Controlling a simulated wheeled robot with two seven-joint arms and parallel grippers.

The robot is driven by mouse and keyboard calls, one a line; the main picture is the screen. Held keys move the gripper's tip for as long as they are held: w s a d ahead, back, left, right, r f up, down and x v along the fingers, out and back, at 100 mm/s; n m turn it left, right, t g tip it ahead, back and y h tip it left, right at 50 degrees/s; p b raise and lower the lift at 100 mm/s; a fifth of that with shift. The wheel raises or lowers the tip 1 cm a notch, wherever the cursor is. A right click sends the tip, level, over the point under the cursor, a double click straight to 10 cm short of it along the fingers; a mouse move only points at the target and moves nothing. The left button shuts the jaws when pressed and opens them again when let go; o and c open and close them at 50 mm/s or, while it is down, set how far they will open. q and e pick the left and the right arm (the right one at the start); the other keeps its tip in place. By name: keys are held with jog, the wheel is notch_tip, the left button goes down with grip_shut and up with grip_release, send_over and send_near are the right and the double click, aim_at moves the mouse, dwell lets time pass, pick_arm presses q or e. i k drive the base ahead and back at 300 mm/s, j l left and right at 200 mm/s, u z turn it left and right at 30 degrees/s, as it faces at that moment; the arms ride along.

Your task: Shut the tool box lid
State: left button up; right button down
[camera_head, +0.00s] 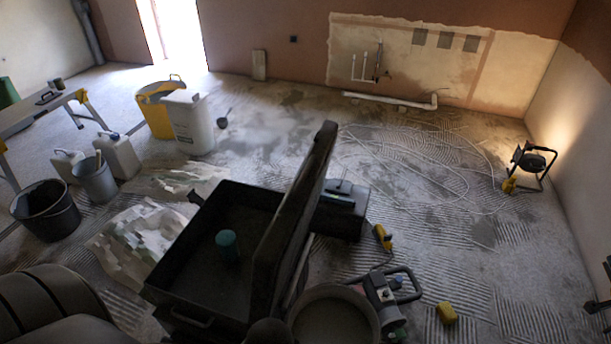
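The black tool box (172,282) stands open in the lower middle, with a handle on its near side. Its lid (296,215) stands up steeply along the box's right side, seen nearly edge-on. A teal cylinder (228,246) is inside the box. A dark, rounded arm part of mine fills the lower left corner; my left gripper does not show clearly. A dark shape at the right edge appears to be my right gripper (597,306); it is cut off, its opening cannot be made out, and it is far from the lid.
Right of the lid are a dark case (342,218), a round bucket (333,318), a power tool (386,290) and a yellow block (446,313). Buckets and jugs stand at left. A work lamp (531,160) stands by the right wall. Cable lies on the open floor.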

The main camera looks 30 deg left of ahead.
aim_at(274, 256)
jog(key=k+j, duration=0.1)
jog(key=j, duration=1.7)
jog(key=k+j, duration=0.15)
jog(key=j, duration=0.75)
